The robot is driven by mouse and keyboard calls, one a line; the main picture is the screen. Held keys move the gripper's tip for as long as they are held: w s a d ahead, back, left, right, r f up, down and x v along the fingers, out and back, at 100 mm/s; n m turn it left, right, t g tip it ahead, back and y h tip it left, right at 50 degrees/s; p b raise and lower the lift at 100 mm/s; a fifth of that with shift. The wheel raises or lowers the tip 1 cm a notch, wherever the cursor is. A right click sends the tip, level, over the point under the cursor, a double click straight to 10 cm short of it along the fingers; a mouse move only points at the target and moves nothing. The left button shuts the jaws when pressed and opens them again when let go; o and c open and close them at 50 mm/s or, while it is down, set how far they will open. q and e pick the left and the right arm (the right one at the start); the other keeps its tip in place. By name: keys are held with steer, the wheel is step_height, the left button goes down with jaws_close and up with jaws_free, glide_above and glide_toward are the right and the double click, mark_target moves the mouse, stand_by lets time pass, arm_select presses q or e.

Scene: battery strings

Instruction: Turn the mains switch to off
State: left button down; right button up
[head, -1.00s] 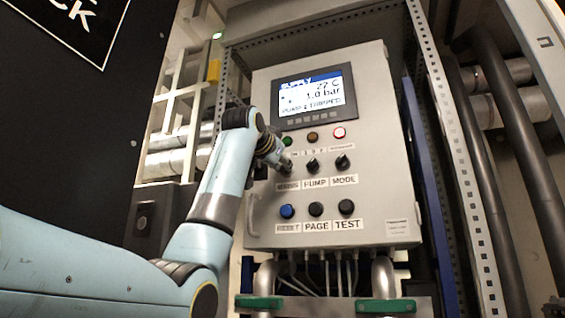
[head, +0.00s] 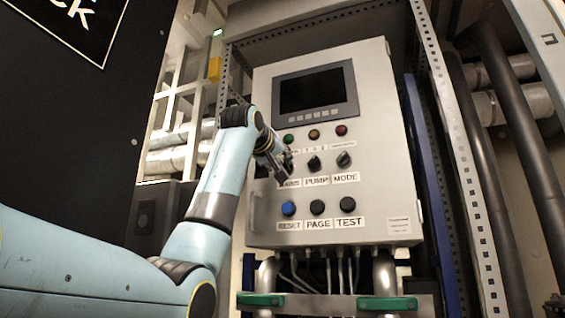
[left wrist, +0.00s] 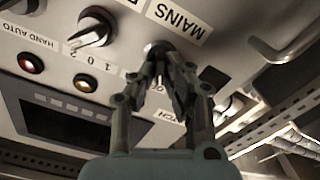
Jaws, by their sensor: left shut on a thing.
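The grey control cabinet (head: 385,120) stands ahead with its panel facing me. The mains switch (left wrist: 155,46) is mostly hidden between my fingers in the left wrist view, beside the MAINS label (left wrist: 178,18). That label also shows in the head view (head: 289,183). My left gripper (head: 285,168) is at the left end of the switch row. Its two fingers (left wrist: 168,72) are shut on the switch knob. The knob's exact angle is hidden. The display (head: 311,90) is dark. My right gripper is not in view.
The pump switch (head: 314,163) and mode switch (head: 344,160) are close to the right of my fingers. The blue reset button (head: 289,208) is below. Green, amber and red lamps (head: 341,130) sit above. A perforated metal post (head: 455,170) stands at the right.

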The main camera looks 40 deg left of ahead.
arm_select(q)
steer(key=shift+f+n, duration=0.1)
steer(key=shift+n, duration=1.8)
steer(key=c, duration=1.4)
jaws_free()
steer(key=shift+a, duration=0.1)
steer(key=v, duration=1.2)
